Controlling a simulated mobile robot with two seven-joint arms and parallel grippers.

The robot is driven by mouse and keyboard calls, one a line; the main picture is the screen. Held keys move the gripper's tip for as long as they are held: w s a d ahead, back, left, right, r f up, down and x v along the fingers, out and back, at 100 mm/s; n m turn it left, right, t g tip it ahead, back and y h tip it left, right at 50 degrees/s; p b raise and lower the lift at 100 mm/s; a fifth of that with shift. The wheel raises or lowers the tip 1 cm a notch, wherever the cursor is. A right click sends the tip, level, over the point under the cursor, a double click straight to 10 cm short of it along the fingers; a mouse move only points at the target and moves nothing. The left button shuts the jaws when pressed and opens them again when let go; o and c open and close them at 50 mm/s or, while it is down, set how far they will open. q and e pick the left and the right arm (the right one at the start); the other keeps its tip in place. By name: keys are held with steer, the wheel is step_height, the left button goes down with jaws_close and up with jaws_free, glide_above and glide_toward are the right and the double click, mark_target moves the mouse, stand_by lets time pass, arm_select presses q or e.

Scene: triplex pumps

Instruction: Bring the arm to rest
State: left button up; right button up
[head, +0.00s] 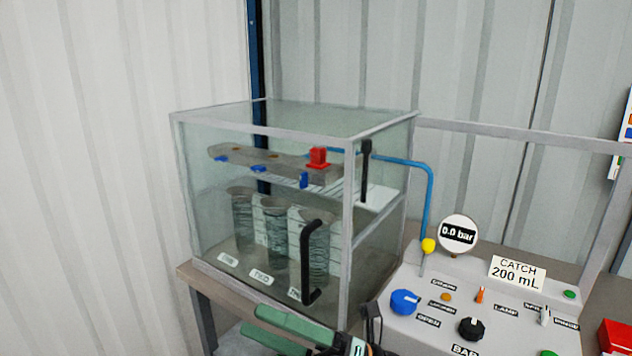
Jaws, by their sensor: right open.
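My right gripper (252,321) shows at the bottom edge, with two green fingers pointing left and a narrow gap between them. It is open and I see nothing between the fingers. It appears in front of the lower part of the glass case (215,225), below the black door handle (310,262); I cannot tell whether it touches anything. The rest of my right arm is mostly cut off by the bottom edge. My left gripper is not in view.
The case on a bench (190,272) holds several dark cylinders and a manifold with a red block (318,157). A blue pipe (428,205) runs to the grey control panel (405,332) at right, with knobs and a 0.0 bar gauge (458,235). A red object (614,337) sits far right.

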steer(key=w+d+f+m+t+h+p, duration=0.1)
steer(key=w+d+f+m+t+h, duration=0.1)
steer(key=d+f+m+t+h, duration=0.8)
steer(key=w+d+f+m+t+h+p, duration=0.15)
steer(key=f+m+t+h, duration=0.35)
steer(key=m, duration=1.2)
steer(key=s+d+f+m+g+h, duration=0.3)
steer(key=s+d+f+m+g, duration=0.1)
steer(key=s+f, duration=0.5)
steer(key=s+d+f+m+g+h+p, duration=0.1)
steer(key=s+d+f+m+g+h, duration=0.2)
steer(key=f, duration=0.9)
steer(key=s+d+m, duration=0.3)
steer(key=s+d, duration=0.1)
steer(key=s, duration=0.1)
steer(key=shift+s+d+f+m+g+p, duration=0.2)
steer(key=shift+s+m+g+p, duration=0.1)
steer(key=shift+s+m+g, duration=0.1)
